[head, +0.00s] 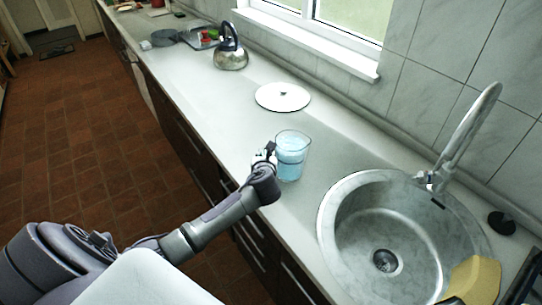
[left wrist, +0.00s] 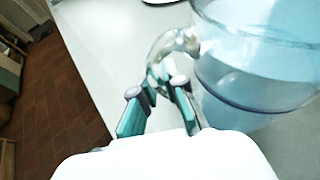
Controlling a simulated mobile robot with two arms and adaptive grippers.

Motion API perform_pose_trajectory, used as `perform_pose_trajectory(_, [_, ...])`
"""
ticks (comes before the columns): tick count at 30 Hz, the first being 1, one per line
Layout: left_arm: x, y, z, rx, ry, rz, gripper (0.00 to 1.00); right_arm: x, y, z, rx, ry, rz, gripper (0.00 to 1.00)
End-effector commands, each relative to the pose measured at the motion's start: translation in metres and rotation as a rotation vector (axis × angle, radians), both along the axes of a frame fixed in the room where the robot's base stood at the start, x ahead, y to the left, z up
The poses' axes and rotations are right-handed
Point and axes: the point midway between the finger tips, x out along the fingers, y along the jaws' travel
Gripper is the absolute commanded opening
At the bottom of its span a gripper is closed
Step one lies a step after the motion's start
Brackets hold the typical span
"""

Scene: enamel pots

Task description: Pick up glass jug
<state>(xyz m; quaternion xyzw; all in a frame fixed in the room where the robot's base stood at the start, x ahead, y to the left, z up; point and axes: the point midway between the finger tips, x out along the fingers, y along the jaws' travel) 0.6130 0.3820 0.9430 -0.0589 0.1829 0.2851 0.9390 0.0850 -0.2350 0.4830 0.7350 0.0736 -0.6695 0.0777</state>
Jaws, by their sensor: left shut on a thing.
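The glass jug (head: 291,158) is clear with pale blue contents or tint and stands upright on the countertop, left of the sink in the head view. My left gripper (head: 268,153) is at the jug's left side. In the left wrist view the jug (left wrist: 262,65) fills the upper right, and its clear handle points toward me. The fingers of my left gripper (left wrist: 164,88) are shut on that handle. My right gripper is in neither view.
The round sink (head: 329,215) with its faucet (head: 468,125) lies right of the jug. A white lid (head: 283,97) lies flat behind it. A kettle (head: 230,55) stands farther back. The countertop (head: 190,80) between kettle and jug is mostly clear.

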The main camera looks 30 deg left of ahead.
Motion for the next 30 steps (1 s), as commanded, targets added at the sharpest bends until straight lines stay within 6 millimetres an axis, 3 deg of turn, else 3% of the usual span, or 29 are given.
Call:
perform_pose_trajectory(8, [-0.002,0.001,0.003,0.007,0.012,0.001,0.0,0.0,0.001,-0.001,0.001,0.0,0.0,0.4])
perform_pose_trajectory(22, [0.0,0.001,0.041,0.003,0.0,0.001,0.0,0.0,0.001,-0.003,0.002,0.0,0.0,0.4])
perform_pose_trajectory(30, [-0.001,-0.021,0.053,0.001,-0.004,-0.001,0.0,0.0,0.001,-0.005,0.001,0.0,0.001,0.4])
